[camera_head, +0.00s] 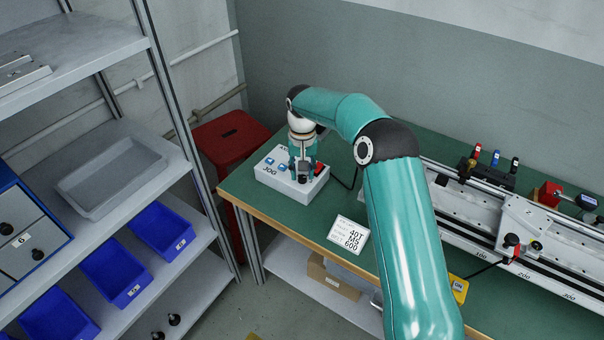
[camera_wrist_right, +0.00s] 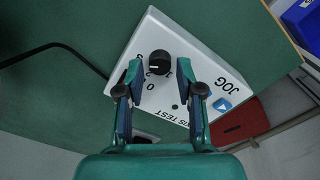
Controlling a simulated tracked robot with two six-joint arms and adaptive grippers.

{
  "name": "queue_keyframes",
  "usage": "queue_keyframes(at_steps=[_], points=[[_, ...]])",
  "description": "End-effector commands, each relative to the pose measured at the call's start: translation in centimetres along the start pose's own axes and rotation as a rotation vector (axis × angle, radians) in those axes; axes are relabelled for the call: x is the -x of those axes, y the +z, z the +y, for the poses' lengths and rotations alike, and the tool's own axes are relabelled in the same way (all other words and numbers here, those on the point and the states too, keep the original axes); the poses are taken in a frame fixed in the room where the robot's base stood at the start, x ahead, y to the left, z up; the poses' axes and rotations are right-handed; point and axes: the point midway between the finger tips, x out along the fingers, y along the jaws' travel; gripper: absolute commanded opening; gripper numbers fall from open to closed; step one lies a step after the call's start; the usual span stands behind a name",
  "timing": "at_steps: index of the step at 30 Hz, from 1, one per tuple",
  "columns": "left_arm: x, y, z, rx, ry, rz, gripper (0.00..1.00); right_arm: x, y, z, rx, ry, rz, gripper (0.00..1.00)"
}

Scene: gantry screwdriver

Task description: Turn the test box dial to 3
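The test box (camera_head: 268,178) is a white box lettered JOG on the green bench, at its far left corner. My right gripper (camera_head: 303,170) points down over the box and partly covers its top. In the right wrist view the test box (camera_wrist_right: 208,75) shows a round black dial (camera_wrist_right: 159,62) with printed numbers beside it, a 0 among them. My right gripper (camera_wrist_right: 159,76) is open there, with its two fingertips apart on either side of the dial's near side. I cannot tell contact, and the dial's setting is too small to read. My left gripper is in neither view.
A white card (camera_head: 348,235) stands on the green bench (camera_head: 310,215). A rail gantry (camera_head: 490,215) runs along the right. A red stool (camera_head: 230,138) is behind the bench corner. Shelves with blue bins (camera_head: 160,232) stand at left. A dark cable leaves the box.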

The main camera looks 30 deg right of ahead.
Motion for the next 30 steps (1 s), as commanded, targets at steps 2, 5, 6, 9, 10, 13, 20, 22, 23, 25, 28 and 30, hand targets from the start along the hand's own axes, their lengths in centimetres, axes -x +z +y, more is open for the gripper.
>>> queue_keyframes(at_steps=[2,5,6,9,10,13,20,22,23,25,28,30], points=[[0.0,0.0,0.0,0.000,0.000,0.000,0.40,1.4,-0.1,0.0,-0.001,-0.002,0.005,0.36],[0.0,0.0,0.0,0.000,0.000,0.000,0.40,3.4,-0.1,-0.1,0.000,-0.003,0.007,0.36],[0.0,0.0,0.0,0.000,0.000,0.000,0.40,4.2,-0.1,-0.1,0.000,-0.003,0.007,0.36],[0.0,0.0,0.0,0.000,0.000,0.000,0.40,6.2,-0.1,0.0,-0.002,-0.002,0.007,0.36],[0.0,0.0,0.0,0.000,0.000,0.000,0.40,6.8,-0.1,0.0,-0.002,-0.002,0.006,0.36],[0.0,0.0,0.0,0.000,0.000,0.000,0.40,8.4,-0.1,-0.1,-0.001,-0.002,0.006,0.36],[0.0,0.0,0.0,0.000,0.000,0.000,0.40,10.5,-0.1,0.0,-0.001,-0.001,0.003,0.36],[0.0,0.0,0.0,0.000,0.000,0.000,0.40,10.6,0.0,0.0,-0.001,-0.001,0.002,0.36],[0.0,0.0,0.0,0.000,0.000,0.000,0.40,10.6,0.0,0.0,-0.001,-0.001,0.002,0.36],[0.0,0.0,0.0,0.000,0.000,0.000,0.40,10.6,0.0,0.0,-0.001,-0.001,0.002,0.36],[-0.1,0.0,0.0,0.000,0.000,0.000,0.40,10.6,0.0,0.0,-0.001,-0.001,0.002,0.36],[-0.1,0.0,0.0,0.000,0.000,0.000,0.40,10.6,0.0,0.0,-0.001,-0.001,0.002,0.36]])
